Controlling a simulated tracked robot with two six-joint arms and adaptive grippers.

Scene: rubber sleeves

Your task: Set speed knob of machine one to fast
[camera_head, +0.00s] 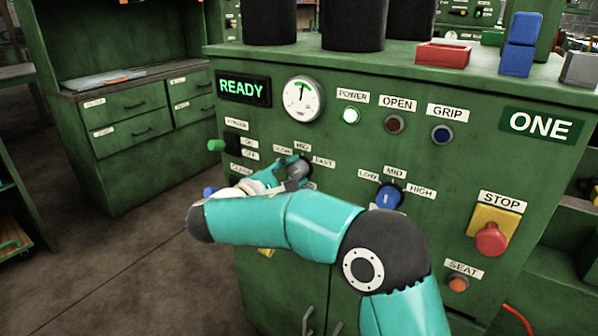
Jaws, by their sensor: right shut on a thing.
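Machine one (345,245) is a green cabinet with a white ONE sign (541,126) at its upper right. Its speed knob (305,163) is dark and sits under labels that seem to read slow, mid and fast. My right gripper (297,171) is at this knob and shut on it. The gripper and wrist cover most of the knob, so I cannot tell which way it points. My left gripper is not in view.
A blue knob (389,196) with low, mid and high labels is right of my right gripper. A red stop button (490,238) is farther right. A green-tipped lever (217,145) sticks out at the left.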

